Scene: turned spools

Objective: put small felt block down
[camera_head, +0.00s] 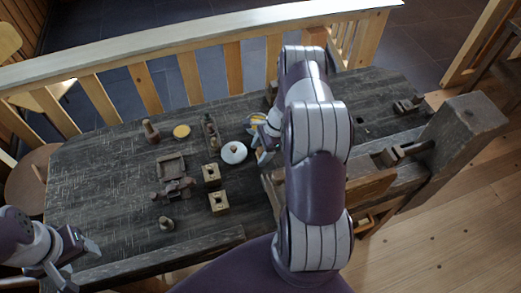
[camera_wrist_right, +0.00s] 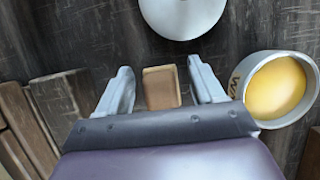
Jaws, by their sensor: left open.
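A small tan-brown block (camera_wrist_right: 161,88), which looks like the small felt block, sits between the fingers of my right gripper (camera_wrist_right: 165,85) in the right wrist view. Narrow gaps show on both sides of it, so the gripper is open around it and not clamping it. The block appears to rest on the dark tabletop. In the head view my right gripper (camera_head: 264,147) is low over the bench, beside a white round piece; the block cannot be made out there. My left gripper (camera_head: 70,262) is open and empty at the bench's lower left corner.
The white round piece (camera_head: 233,152) and a white-rimmed cup with yellow inside (camera_wrist_right: 276,88) stand close to my right gripper. Two holed wooden blocks (camera_head: 218,201), a square tray (camera_head: 171,167), a yellow disc (camera_head: 181,131) and turned pieces are further left. The bench's left end is clear.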

